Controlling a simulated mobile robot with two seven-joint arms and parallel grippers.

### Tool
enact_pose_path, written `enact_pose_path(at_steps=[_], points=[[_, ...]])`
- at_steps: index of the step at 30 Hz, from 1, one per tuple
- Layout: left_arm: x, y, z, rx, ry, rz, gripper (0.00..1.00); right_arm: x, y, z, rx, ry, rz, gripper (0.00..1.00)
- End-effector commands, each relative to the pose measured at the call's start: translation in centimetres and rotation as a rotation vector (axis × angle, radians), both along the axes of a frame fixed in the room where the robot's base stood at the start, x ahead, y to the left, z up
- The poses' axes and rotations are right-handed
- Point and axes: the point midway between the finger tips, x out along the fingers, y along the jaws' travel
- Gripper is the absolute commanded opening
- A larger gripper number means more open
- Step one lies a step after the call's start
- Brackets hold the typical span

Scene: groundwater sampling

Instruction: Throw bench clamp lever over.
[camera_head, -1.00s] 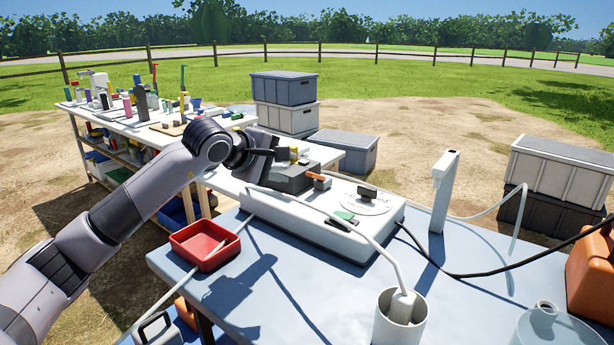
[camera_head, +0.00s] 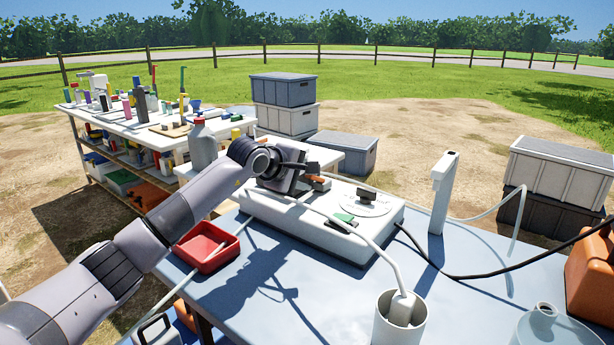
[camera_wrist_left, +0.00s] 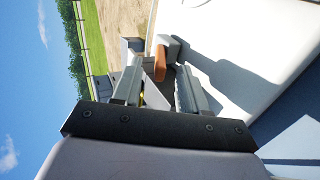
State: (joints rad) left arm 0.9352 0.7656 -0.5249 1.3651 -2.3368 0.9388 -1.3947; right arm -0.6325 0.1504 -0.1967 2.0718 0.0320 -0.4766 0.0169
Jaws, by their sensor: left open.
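The clamp lever, with an orange grip (camera_head: 318,183), stands at the back of the white pump housing (camera_head: 330,237) on the blue table. The wrist view shows the orange grip (camera_wrist_left: 160,64) just beyond my fingertips, with a grey end piece beside it. My left gripper (camera_head: 309,168) is directly over the dark clamp body, which it mostly hides. In the wrist view, the left gripper (camera_wrist_left: 158,86) is open, its two fingers apart with nothing held between them. Whether a finger touches the lever cannot be told. My right gripper is not in view.
A red tray (camera_head: 207,247) sits below my left forearm. A white hose crosses the housing to a white cylinder (camera_head: 400,318) in front. A grey bottle (camera_head: 203,147) stands behind my arm. A white upright post (camera_head: 442,193) is to the right. The table's middle is clear.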

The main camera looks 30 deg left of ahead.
Motion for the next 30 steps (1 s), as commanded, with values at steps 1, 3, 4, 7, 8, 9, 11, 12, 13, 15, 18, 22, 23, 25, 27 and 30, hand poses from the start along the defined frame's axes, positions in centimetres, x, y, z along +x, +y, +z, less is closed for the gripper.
enact_pose_path(at_steps=[1,3,4,7,8,9,11,12,13,15,18,22,23,25,27,30], points=[[0.0,0.0,0.0,0.0,0.0,0.0,0.43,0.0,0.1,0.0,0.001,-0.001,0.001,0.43],[0.0,0.0,0.0,0.0,0.0,0.0,0.43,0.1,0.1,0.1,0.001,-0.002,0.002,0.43],[0.0,0.0,0.0,0.0,0.0,0.0,0.33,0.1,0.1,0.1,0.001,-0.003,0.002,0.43],[0.0,0.0,0.0,0.0,0.0,0.0,0.0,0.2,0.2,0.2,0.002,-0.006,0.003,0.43],[0.0,0.0,0.0,0.0,0.0,0.0,0.0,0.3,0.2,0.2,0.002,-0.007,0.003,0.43],[0.0,0.0,0.0,0.0,0.0,0.0,0.0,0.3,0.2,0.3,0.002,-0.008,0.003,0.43],[0.0,0.0,0.0,0.0,0.0,0.0,0.0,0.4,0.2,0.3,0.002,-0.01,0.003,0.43],[0.0,0.0,0.1,-0.001,0.001,0.001,0.0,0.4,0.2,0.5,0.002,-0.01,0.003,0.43],[0.0,0.0,0.3,-0.001,0.003,0.001,0.0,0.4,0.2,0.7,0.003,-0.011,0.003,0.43],[0.3,0.0,0.8,-0.001,0.014,0.002,0.0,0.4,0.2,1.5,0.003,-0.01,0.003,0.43],[0.8,-0.1,1.6,0.002,0.044,0.001,0.0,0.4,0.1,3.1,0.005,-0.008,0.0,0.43],[1.4,-0.1,2.3,0.005,0.085,0.002,0.0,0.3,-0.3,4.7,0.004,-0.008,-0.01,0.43],[1.5,-0.1,2.4,0.005,0.095,0.002,0.0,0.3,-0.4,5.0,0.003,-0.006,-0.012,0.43],[1.9,-0.1,2.7,0.006,0.115,0.002,0.0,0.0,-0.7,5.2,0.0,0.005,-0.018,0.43],[2.2,-0.2,3.0,0.009,0.138,0.002,0.0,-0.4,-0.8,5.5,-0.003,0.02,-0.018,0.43],[2.7,-0.2,3.4,0.011,0.168,0.002,0.0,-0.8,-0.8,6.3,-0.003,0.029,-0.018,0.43]])
